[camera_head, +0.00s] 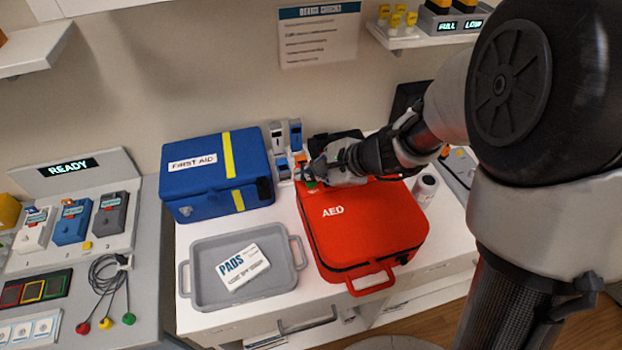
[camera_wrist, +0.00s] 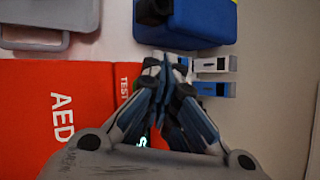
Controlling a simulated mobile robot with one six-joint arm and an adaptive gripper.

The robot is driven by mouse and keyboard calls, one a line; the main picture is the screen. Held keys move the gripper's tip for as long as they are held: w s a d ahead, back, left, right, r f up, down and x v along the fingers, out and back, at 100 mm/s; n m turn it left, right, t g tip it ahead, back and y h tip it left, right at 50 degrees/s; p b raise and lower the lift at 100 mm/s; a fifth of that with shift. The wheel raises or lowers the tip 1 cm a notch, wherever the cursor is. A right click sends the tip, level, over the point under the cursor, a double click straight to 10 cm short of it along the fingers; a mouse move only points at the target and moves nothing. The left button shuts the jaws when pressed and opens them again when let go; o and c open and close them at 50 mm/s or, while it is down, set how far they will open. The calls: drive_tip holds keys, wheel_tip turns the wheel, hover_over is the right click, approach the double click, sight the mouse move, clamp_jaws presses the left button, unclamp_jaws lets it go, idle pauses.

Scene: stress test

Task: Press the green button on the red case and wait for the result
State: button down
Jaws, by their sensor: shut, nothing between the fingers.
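The red case (camera_head: 375,235) marked AED lies on the white table, its handle toward the front. It also fills the left of the wrist view (camera_wrist: 40,140). My gripper (camera_head: 309,176) is shut and empty over the case's back left corner. A bit of green, apparently the green button (camera_head: 311,185), shows just under the fingertips in the head view. The fingers hide most of this area, so contact cannot be told.
A blue first aid box (camera_head: 205,190) stands left of the case. A grey tray (camera_head: 203,297) holding a white PADS pack (camera_head: 243,267) lies in front of it. Small blue-and-white units (camera_head: 279,138) stand behind. A white cylinder (camera_head: 426,186) stands close to the case's right.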

sight(310, 184)
idle(0.4)
drive_tip(key=shift+r+p, duration=0.65)
drive_tip(key=shift+r, duration=0.15)
drive_tip(key=shift+r, duration=0.15)
wheel_tip(310, 184, up, 5)
drive_tip(key=p, duration=0.4)
idle(0.4)
